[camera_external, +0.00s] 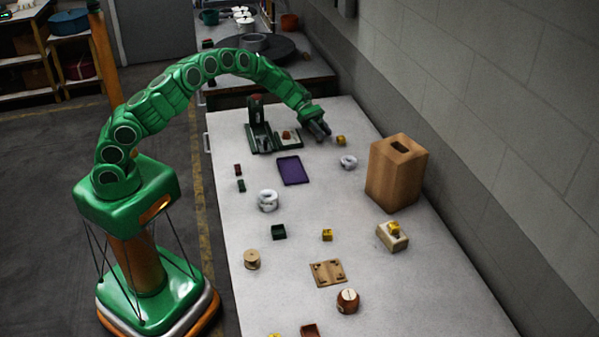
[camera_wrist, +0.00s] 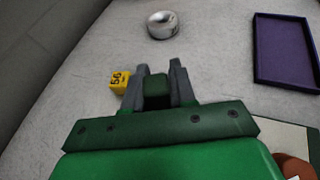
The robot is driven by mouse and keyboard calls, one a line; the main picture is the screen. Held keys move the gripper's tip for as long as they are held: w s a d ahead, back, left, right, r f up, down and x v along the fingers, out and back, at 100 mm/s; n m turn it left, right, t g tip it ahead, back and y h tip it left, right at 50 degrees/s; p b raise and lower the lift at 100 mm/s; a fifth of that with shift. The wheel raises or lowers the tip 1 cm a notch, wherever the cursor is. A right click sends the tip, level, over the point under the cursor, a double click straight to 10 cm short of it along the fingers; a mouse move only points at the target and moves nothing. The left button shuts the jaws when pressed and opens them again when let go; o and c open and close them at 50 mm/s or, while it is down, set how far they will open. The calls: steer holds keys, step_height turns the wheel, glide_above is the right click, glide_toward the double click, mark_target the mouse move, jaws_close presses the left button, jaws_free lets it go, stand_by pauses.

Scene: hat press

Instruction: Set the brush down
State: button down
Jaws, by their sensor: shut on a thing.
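My gripper (camera_external: 320,127) is at the far end of the white table, low over its top, right of the dark green press. In the wrist view its two grey fingers (camera_wrist: 157,84) are closed around a small dark green piece (camera_wrist: 157,90). This piece is likely the brush, but only its blocky end shows and no bristles can be made out. Whether it touches the table cannot be told. A yellow block (camera_external: 341,140) lies close beside the fingers; it also shows in the wrist view (camera_wrist: 120,81).
The green press (camera_external: 260,133) stands left of my gripper. A tall wooden box (camera_external: 397,172) stands at the right by the wall. Several small items are scattered nearer; bare table lies between them.

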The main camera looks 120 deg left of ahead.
steer(key=c, duration=0.9)
jaws_free()
steer(key=shift+r, duration=0.15)
steer(key=v, duration=1.2)
